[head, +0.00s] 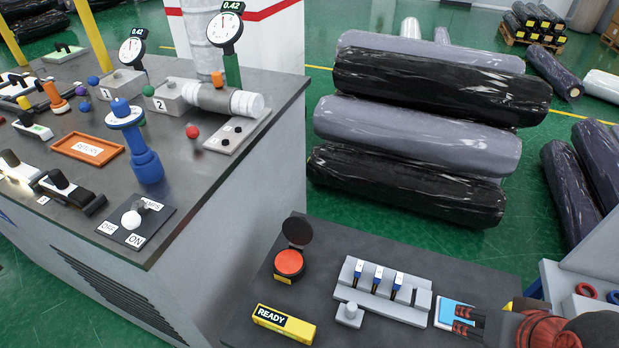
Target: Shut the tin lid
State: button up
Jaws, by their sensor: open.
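A small round tin (289,264) with an orange-red inside stands on the dark lower table, left of the middle. Its black round lid (297,232) is open and stands up behind the tin at the hinge side. A yellow label shows on the tin's front. My gripper (463,319) is at the lower right, well to the right of the tin and apart from it. Its fingers point left over a white and blue card and are open, with nothing seen between them.
A grey rack (382,291) with several small blue-and-white pieces stands between the tin and my gripper. A yellow READY block (284,325) lies in front of the tin. The higher grey bench (215,190) rises to the left. Wrapped rolls (416,135) are stacked behind.

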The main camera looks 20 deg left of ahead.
aim_at(298, 231)
jog(key=u, duration=1.2)
jog(key=k+j+z, duration=0.15)
jog(key=k+j, duration=0.05)
jog(key=k, duration=0.05)
